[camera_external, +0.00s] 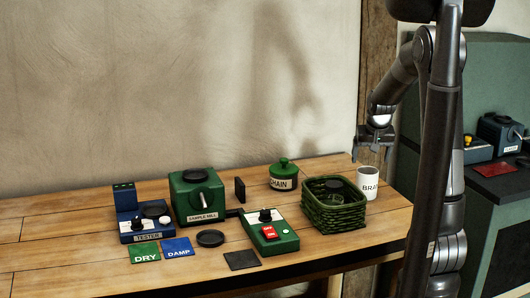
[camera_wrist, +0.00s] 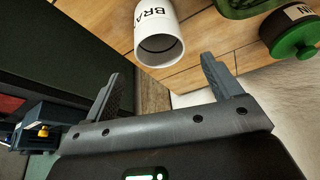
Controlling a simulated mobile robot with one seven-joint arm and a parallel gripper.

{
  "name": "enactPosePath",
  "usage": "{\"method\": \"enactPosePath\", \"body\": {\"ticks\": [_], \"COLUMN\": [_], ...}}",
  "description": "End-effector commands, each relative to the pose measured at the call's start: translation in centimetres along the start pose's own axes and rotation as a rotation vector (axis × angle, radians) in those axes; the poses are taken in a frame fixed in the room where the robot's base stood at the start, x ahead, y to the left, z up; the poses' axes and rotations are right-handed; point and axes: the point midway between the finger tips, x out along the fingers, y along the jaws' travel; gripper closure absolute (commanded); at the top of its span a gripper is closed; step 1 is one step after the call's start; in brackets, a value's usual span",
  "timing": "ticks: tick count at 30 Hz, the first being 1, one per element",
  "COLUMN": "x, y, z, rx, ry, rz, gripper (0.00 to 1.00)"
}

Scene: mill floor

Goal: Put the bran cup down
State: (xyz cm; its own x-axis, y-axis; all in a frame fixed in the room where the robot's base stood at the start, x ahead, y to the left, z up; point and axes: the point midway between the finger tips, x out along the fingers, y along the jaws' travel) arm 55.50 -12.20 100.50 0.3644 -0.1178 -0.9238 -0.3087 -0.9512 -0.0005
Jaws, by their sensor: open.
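The white bran cup (camera_external: 368,182), marked with black letters, stands upright at the right end of the wooden table, just behind the green basket. My gripper (camera_external: 373,152) is above the cup with its jaws apart and nothing between them. In the wrist view the cup (camera_wrist: 160,32) shows its open mouth, which looks empty. There the two fingers of my gripper (camera_wrist: 160,72) stand wide apart, clear of the cup.
The green woven basket (camera_external: 335,217) holds a dark-lidded jar. A green lidded pot (camera_external: 283,178), sample mill (camera_external: 198,196), blue tester (camera_external: 146,224) and green switch box (camera_external: 271,236) stand leftward. DRY (camera_external: 144,255) and DAMP (camera_external: 177,246) cards lie in front.

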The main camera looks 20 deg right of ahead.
Motion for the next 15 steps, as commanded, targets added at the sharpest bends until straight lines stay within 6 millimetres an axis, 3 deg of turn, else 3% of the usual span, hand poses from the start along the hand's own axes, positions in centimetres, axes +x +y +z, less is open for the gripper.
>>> {"method": "enactPosePath", "body": {"ticks": [3,10,15], "x": [-1.8,-3.7,-7.3], "y": [0.0,-0.1,-1.2], "z": [-0.1,0.2,2.3], "rx": [0.0,-0.004,-0.037], "ry": [0.002,0.004,0.019], "rz": [0.0,-0.003,-0.021], "gripper": [0.16,0.16,0.16]}}
